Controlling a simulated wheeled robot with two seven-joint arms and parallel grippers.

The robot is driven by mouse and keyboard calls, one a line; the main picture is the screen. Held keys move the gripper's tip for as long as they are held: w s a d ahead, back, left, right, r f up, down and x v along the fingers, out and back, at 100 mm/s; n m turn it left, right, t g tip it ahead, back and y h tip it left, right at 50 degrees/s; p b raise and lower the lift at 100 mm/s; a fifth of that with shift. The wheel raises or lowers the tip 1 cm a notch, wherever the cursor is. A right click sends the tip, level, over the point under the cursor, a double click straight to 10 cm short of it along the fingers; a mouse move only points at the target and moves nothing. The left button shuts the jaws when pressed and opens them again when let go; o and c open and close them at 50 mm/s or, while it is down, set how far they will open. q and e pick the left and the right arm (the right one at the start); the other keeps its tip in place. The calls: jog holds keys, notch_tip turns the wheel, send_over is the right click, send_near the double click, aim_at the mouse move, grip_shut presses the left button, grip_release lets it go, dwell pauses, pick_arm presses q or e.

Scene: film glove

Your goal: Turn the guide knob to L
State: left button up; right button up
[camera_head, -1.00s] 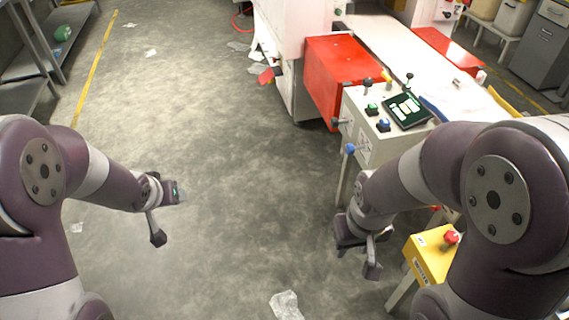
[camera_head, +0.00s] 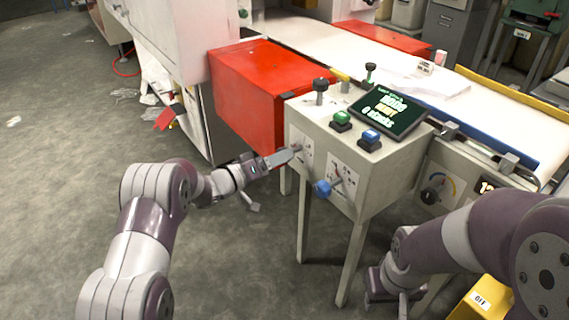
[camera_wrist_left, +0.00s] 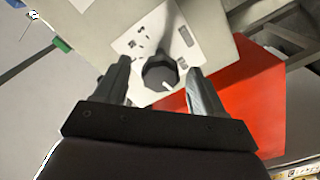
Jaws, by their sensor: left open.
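The white control box (camera_head: 318,219) stands right of centre in the head view. In the left wrist view a black knob (camera_wrist_left: 159,71) with a white pointer mark sits on a pale label plate (camera_wrist_left: 135,40). The small lettering there is unreadable. My left gripper (camera_head: 287,158) is at the box's left face; in the left wrist view its open fingers (camera_wrist_left: 160,88) stand either side of the knob. I cannot tell whether they touch it. My right gripper (camera_head: 395,296) hangs low at the right, away from the box, its jaw opening unclear.
A blue-balled lever (camera_head: 322,188) sticks out close to my left gripper. Green (camera_head: 342,120) and blue (camera_head: 370,138) buttons and a screen (camera_head: 388,111) are on top. A red box (camera_head: 255,90) stands behind; another dial (camera_head: 432,193) is at right.

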pick_arm(q)
jog(key=shift+x, duration=1.15)
jog(key=c, duration=1)
jog(key=shift+c, duration=0.2)
